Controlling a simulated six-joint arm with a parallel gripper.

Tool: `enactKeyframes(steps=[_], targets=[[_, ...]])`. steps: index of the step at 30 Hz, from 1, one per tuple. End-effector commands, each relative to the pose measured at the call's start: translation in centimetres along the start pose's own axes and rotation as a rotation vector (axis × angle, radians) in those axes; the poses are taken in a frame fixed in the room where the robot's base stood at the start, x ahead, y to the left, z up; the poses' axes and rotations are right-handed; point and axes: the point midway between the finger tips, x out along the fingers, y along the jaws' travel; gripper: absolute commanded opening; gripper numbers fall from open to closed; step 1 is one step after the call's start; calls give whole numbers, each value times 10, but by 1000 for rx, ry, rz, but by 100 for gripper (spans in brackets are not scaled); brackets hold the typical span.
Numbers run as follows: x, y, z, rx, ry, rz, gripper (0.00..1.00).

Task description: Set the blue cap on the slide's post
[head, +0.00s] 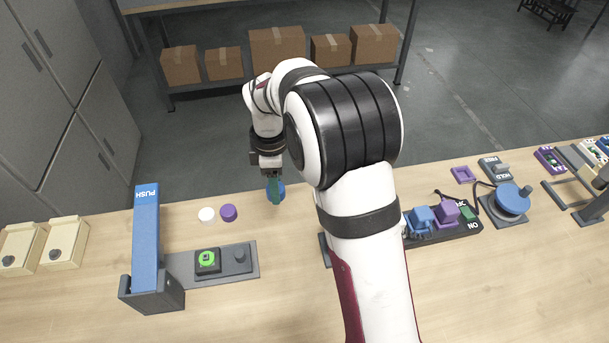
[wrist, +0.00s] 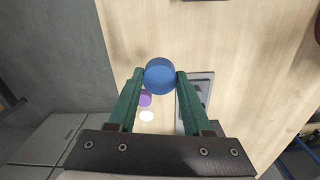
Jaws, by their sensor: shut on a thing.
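The round blue cap (wrist: 160,76) is held between the green fingertips of my gripper (wrist: 160,80) in the wrist view. In the head view the cap (head: 281,188) is partly hidden behind a finger of my gripper (head: 274,190), near the far edge of the table. The slide looks like the grey plate (head: 222,272) at the left of the table, with a short dark post (head: 240,254) at its right end. The gripper and cap are beyond the post and a little to its right. The post's top is bare. Part of the plate shows in the wrist view.
A white cap (head: 207,215) and a purple cap (head: 228,212) lie on the table beyond the plate. A blue PUSH lever (head: 146,235) stands left of the plate, and a green button (head: 207,259) sits on its middle. A dark block with coloured parts (head: 445,222) is at right.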

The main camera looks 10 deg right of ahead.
Motion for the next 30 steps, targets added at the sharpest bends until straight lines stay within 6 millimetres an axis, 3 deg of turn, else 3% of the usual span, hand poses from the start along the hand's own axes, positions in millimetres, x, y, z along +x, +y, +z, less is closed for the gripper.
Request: enactKeyframes(steps=[1,6,9,12,17,30], targets=[[0,-10,-24,-53,0,-1,0],[1,-56,-102,-230,0,0,0],[2,-83,-135,-313,0,0,0],[2,-100,-153,-362,0,0,0],[8,-109,-161,-383,-1,-1,0],[56,-108,-160,-381,-1,-1,0]])
